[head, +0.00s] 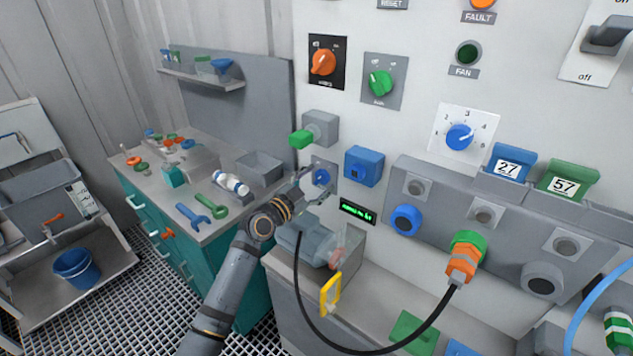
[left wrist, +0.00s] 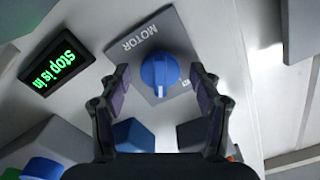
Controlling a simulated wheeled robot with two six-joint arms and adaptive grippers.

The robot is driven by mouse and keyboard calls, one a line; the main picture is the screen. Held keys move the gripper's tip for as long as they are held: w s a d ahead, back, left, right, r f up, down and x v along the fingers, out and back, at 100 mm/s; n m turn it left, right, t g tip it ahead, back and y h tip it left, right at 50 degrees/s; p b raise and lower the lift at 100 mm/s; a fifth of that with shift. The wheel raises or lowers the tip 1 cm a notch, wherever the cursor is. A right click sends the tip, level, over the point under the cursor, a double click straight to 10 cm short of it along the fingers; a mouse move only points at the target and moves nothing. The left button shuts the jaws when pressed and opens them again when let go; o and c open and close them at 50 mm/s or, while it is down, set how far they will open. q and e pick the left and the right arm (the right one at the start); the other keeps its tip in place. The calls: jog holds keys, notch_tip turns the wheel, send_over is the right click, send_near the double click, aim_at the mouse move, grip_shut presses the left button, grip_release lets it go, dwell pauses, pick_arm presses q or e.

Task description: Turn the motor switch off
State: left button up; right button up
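The motor switch is a blue round knob (head: 321,177) on a grey plate on the panel wall. In the left wrist view the knob (left wrist: 160,76) sits on its plate, marked MOTOR (left wrist: 133,38), with a white mark at its lower edge in the picture. My left gripper (head: 308,189) is close in front of it. In the wrist view its fingers (left wrist: 160,88) are spread, one on each side of the knob, with gaps visible between them and the knob. My right gripper is not in view.
A small display (head: 357,212) below the switch reads "Stop is in" in the wrist view (left wrist: 58,66). A blue box (head: 364,167) is right of the switch; a grey box with a green block (head: 301,139) is above. A black cable (head: 308,318) loops below.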

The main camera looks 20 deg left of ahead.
pick_arm(q)
jog(key=c, duration=1)
jog(key=shift+n, duration=0.3)
jog(key=n, duration=0.5)
jog(key=shift+n+b, duration=0.3)
jog(key=n+p, duration=0.1)
jog(key=n, duration=0.4)
jog(key=shift+r+n, duration=0.1)
jog(key=shift+n, duration=0.2)
jog(key=o, duration=1.2)
